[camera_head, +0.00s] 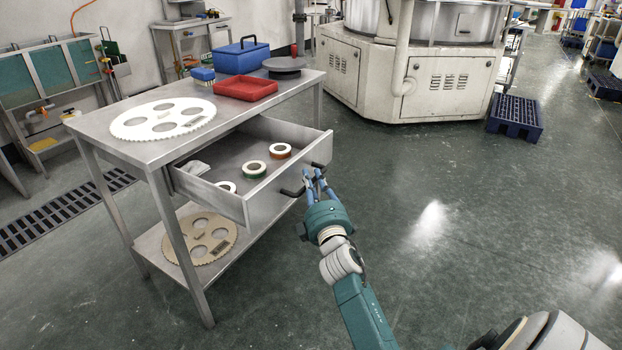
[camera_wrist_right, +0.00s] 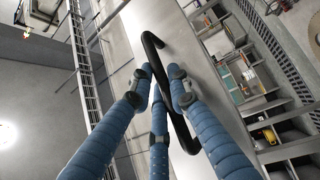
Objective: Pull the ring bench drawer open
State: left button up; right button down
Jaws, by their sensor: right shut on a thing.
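The ring bench (camera_head: 110,122) is a steel table with a lower shelf. Its drawer (camera_head: 268,201) stands well out from under the top, with tape rolls inside. The black bar handle (camera_head: 293,192) is on the drawer front. My right gripper (camera_head: 313,178) is at the handle, its blue fingers shut around it. In the right wrist view the fingers (camera_wrist_right: 158,95) close on the middle of the black handle (camera_wrist_right: 182,130), against the pale drawer front (camera_wrist_right: 125,45). The left gripper is not in view.
On the bench top are a toothed white ring plate (camera_head: 163,119), a red tray (camera_head: 246,88), a blue toolbox (camera_head: 242,55) and a dark round plate (camera_head: 284,64). A large machine (camera_head: 425,80) stands behind. Open floor (camera_head: 440,200) lies right of the bench; a blue pallet (camera_head: 515,117) is farther back.

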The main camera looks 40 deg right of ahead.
jog(key=shift+f, duration=0.1)
jog(key=c, duration=1.6)
grip_release()
jog(key=shift+a, duration=0.1)
jog(key=v, duration=1.2)
jog(key=shift+f, duration=0.15)
